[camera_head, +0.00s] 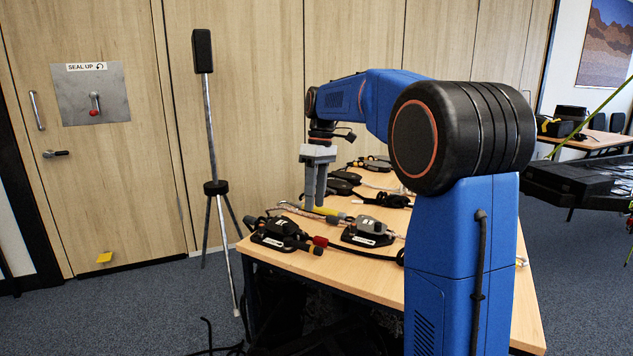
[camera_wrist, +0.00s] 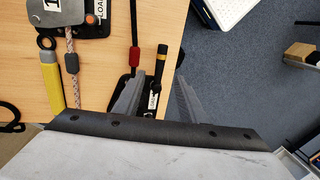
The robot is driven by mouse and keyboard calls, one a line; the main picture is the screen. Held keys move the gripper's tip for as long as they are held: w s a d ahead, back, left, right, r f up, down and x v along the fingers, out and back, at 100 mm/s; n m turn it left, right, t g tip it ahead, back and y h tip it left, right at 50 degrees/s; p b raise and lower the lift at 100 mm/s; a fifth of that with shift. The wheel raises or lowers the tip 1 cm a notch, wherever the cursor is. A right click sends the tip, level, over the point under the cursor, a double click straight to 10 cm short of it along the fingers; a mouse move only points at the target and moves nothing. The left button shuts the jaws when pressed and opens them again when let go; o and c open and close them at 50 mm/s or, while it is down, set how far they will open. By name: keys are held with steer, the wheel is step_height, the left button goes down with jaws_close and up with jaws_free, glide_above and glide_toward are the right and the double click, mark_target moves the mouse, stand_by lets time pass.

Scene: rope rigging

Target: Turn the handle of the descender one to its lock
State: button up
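A descender with a grey cover (camera_wrist: 55,14) is at the top left of the wrist view, cut off by the frame edge. Its label seems to read 1; its handle is not clear. A descender with a black handle banded in orange (camera_wrist: 158,72) lies below the fingers, largely hidden; its number cannot be read. In the head view, one descender (camera_head: 279,234) is at the table's near left corner, and another (camera_head: 369,231) is to its right. My gripper (camera_head: 319,205) points down above the table behind them. Its fingers (camera_wrist: 160,95) are apart, with nothing seen held.
A yellow-handled tool (camera_wrist: 50,82) lies beside a speckled rope. A red sleeve (camera_wrist: 135,53) sits on a dark rope. More black gear lies farther back on the table (camera_head: 365,285). A stand (camera_head: 215,188) rises left of the table. Floor shows beyond the table edge.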

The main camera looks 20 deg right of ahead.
steer(key=shift+w+d+r, duration=0.15)
steer(key=shift+d+r, duration=0.05)
steer(key=shift+r, duration=1)
steer(key=shift+w+d+r, duration=0.15)
steer(key=shift+r, duration=1.05)
